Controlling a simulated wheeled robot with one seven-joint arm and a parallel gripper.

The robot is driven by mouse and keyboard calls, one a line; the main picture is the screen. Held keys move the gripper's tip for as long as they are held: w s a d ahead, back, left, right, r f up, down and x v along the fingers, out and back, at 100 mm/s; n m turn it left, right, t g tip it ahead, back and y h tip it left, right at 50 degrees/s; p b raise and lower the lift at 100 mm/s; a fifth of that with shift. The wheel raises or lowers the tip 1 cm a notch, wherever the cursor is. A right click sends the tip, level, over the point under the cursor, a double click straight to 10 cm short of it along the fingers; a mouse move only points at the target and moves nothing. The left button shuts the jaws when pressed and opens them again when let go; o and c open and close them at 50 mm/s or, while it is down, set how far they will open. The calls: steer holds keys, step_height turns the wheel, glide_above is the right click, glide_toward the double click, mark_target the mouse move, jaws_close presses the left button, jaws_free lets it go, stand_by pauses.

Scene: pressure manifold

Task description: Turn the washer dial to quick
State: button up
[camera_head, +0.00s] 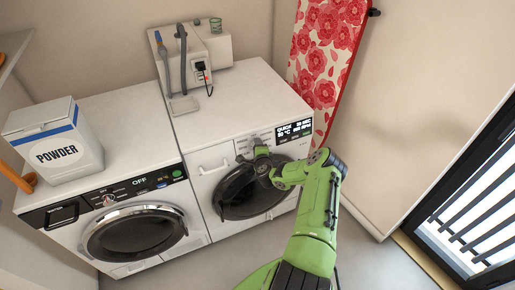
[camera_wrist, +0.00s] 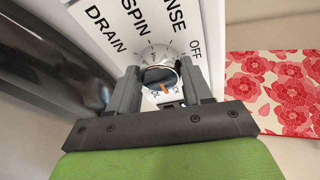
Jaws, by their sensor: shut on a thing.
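The washer (camera_head: 212,181) is the right-hand white machine in the head view, with a dark round door. Its lit display (camera_head: 293,130) shows the word QUICK on the top line; the smaller text is hard to read. My gripper (camera_head: 262,152) is at the control panel, left of the display. In the wrist view, my gripper (camera_wrist: 160,70) has one finger on each side of the round dial (camera_wrist: 160,53) and is shut on it. An orange mark shows on the dial's near side. DRAIN, SPIN, OFF and a partly cut-off label ending in NSE are printed around it.
A second machine (camera_head: 115,196) on the left shows OFF. A POWDER box (camera_head: 55,147) stands on it. Hoses and a plug are on a wall box (camera_head: 190,50) behind. A floral ironing board (camera_head: 325,50) leans at the right, also seen in the wrist view (camera_wrist: 275,90).

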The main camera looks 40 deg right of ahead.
steer(key=o, duration=1)
steer(key=shift+o, duration=0.2)
steer(key=b+v, duration=1)
steer(key=v, duration=0.5)
steer(key=shift+s+a+r, duration=0.15)
steer(key=shift+s, duration=0.15)
